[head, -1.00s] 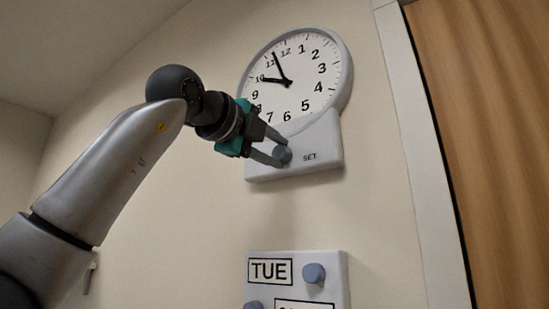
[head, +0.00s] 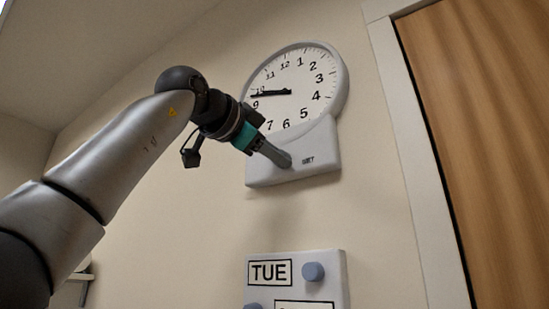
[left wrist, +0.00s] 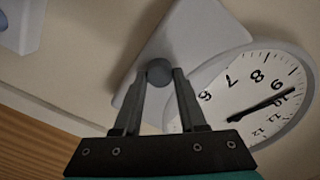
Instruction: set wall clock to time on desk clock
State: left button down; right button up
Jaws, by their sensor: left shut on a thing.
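The round white wall clock (head: 322,90) hangs on the wall above a white panel (head: 325,148) marked SET. Its hands lie nearly together, pointing left between 9 and 10; the clock also shows in the left wrist view (left wrist: 240,92). My left gripper (head: 286,162) reaches the panel left of the SET label. In the left wrist view my left gripper (left wrist: 159,74) is shut on the round grey knob (left wrist: 159,70) of the panel. The fingers hide the knob in the head view. The desk clock and my right gripper are not in view.
A white calendar panel (head: 338,290) reading TUE, with bluish knobs (head: 313,271), is on the wall below. A wooden door (head: 480,130) with a white frame (head: 402,170) is at the right. The wall between the two panels is bare.

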pick_arm(q)
jog(key=shift+n+b, duration=0.5)
jog(key=shift+n, duration=1.5)
jog(key=shift+c, duration=2.3)
grip_release()
jog(key=shift+a, duration=0.1)
jog(key=b+v, duration=0.6)
jog(key=v, duration=0.9)
